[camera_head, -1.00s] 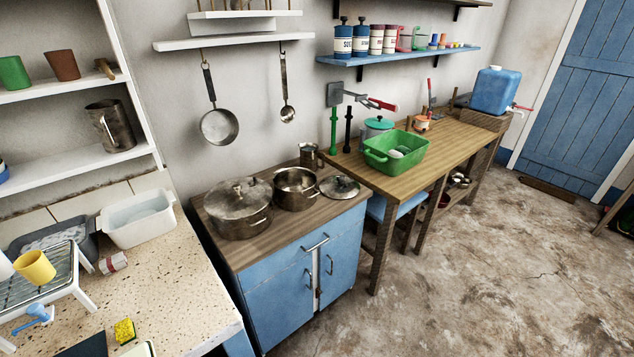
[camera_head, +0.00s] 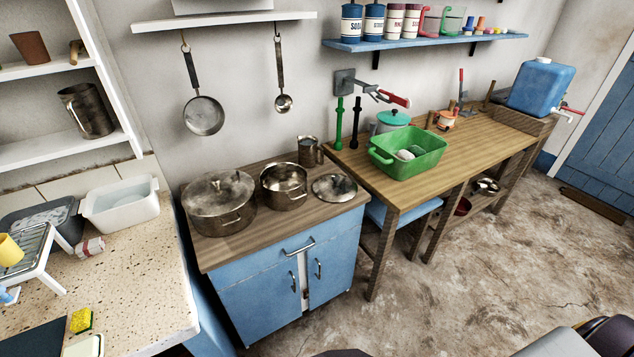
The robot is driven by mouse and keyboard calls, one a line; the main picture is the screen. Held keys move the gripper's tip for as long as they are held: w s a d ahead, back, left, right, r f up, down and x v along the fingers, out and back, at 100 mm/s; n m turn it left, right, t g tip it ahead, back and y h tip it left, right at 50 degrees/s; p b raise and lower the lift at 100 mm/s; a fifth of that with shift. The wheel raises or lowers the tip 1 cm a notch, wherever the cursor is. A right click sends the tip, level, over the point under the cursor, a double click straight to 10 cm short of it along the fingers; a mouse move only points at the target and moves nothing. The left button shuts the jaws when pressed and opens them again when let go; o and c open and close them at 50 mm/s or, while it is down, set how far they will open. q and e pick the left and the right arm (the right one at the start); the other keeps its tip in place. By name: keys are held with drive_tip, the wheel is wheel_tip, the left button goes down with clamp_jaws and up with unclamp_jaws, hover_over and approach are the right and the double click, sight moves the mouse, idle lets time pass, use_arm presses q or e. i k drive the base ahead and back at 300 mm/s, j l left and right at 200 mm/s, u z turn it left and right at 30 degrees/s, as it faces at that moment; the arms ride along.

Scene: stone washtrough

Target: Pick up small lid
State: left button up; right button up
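The small lid (camera_head: 335,187) is a round metal lid with a knob on top. It lies on the wooden top of the blue cabinet (camera_head: 262,282), near the right edge. A small open pot (camera_head: 284,192) stands just left of it. A large pot (camera_head: 221,208) with its own larger lid on stands further left. Neither of my grippers shows in the head view. Only rounded dark and grey parts, seemingly of my arms, show at the bottom edge and lower right corner.
A metal mug (camera_head: 310,151) stands behind the small lid. A wooden table (camera_head: 450,165) to the right bears a green basin (camera_head: 408,158). A pan (camera_head: 203,115) and a ladle (camera_head: 283,102) hang above. The speckled counter (camera_head: 130,270) is at left. Floor before the cabinet is mostly clear.

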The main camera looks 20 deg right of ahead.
sight(324, 188)
drive_tip(key=l+u, duration=0.35)
drive_tip(key=l, duration=0.25)
drive_tip(key=l+u, duration=0.35)
drive_tip(key=l, duration=0.55)
drive_tip(key=k+l+u, duration=0.15)
drive_tip(key=l, duration=0.15)
